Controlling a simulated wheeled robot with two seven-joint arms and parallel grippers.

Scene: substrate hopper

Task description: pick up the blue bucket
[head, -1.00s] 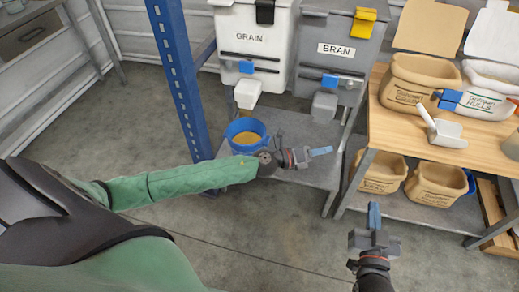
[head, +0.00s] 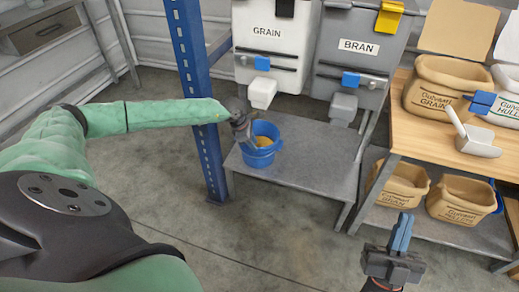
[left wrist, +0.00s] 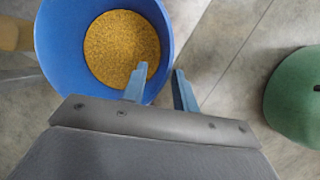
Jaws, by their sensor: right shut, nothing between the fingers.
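The blue bucket (head: 262,161) stands upright on the low grey shelf below the hoppers, with yellow-brown grain inside. In the left wrist view the bucket (left wrist: 57,48) fills the upper left, seen from above. My left gripper (head: 250,138) is at the bucket's left rim in the head view. In the left wrist view its fingers (left wrist: 159,78) are apart, one over the inside of the bucket and one outside the wall, with the rim between them. Whether they touch the wall cannot be told. My right gripper (head: 402,232) is shut and empty, away from the bucket at lower right.
The white grain hopper (head: 268,38) and grey bran hopper (head: 350,62) overhang the shelf (head: 300,172). A blue post (head: 196,100) stands left of the bucket. A wooden bench (head: 432,140) with sacks and a white scoop (head: 478,140) is at right. The shelf's right half is clear.

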